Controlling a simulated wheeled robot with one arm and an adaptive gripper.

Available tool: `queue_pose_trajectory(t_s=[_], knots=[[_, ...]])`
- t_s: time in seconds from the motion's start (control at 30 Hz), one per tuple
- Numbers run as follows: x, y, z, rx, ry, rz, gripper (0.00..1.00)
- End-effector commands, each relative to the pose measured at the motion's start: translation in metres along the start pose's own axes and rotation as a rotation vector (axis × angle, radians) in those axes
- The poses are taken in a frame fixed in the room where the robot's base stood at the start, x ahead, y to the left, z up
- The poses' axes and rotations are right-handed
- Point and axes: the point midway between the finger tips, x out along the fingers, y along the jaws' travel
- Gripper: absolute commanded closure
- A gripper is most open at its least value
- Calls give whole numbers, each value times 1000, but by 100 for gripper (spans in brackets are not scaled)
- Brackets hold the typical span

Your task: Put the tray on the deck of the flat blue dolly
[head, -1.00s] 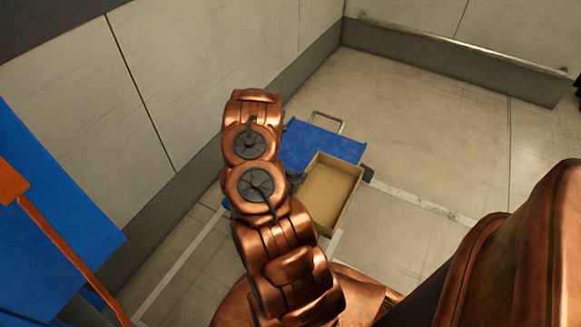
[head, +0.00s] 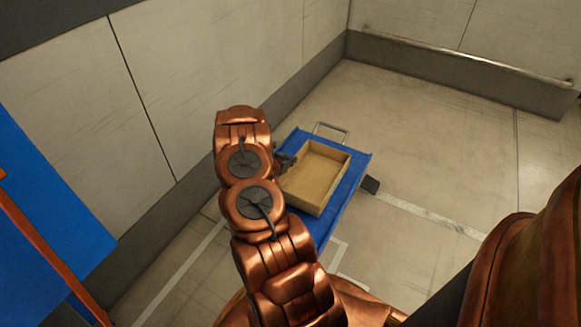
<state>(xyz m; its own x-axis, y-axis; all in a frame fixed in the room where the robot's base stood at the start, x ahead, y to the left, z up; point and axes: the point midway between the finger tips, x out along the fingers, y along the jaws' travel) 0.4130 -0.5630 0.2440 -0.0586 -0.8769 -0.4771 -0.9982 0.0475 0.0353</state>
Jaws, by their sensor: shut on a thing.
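The tray (head: 318,183) is a shallow, open, tan box and looks empty. In the head view it is over the deck of the flat blue dolly (head: 352,181), with blue deck showing around its far, right and near sides. I cannot tell whether it rests on the deck or hangs just above it. My gripper (head: 286,163) is dark and partly hidden behind my copper arm. It is shut on the tray's left side. The dolly's left part is hidden by my arm.
The dolly has a metal handle (head: 331,131) at its far end and a dark wheel (head: 371,185) at its right. A pale wall (head: 200,80) stands close on the left. A blue and orange structure (head: 40,200) is at the left edge. Floor to the right is clear.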

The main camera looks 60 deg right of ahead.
Motion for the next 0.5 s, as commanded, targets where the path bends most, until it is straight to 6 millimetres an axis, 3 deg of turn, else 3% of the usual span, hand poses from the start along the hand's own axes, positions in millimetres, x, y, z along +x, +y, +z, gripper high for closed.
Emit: queue_pose_trajectory(t_s=[0.27,0.5], knots=[[8,-10,-2,1,4,-1,100],[24,-10,28,-2,2,0,100]])
